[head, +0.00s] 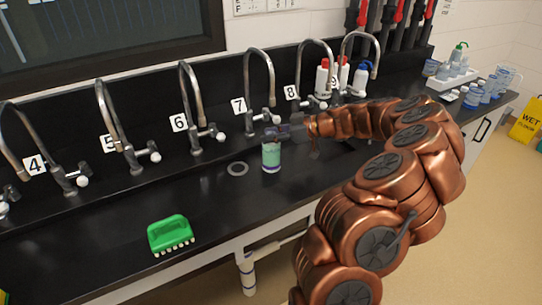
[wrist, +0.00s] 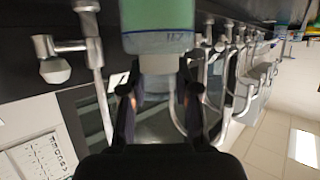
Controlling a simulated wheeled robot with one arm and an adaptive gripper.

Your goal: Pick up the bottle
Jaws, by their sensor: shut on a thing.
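The bottle (head: 271,157) is pale green with a white and blue label band. It stands upright on or just above the black counter, in front of tap 7; I cannot tell if its base touches. My gripper (head: 277,133) is at its top, reaching in from the right. In the wrist view the bottle (wrist: 158,22) fills the top middle, and its neck (wrist: 160,64) sits between the two fingers of my gripper (wrist: 159,85). The gripper is shut on the bottle at the neck.
A grey ring (head: 238,169) lies on the counter left of the bottle. A green brush-like thing (head: 170,234) lies near the front edge. Numbered taps (head: 190,105) line the back. Several bottles (head: 363,77) stand behind my arm, and more (head: 473,95) at the far right.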

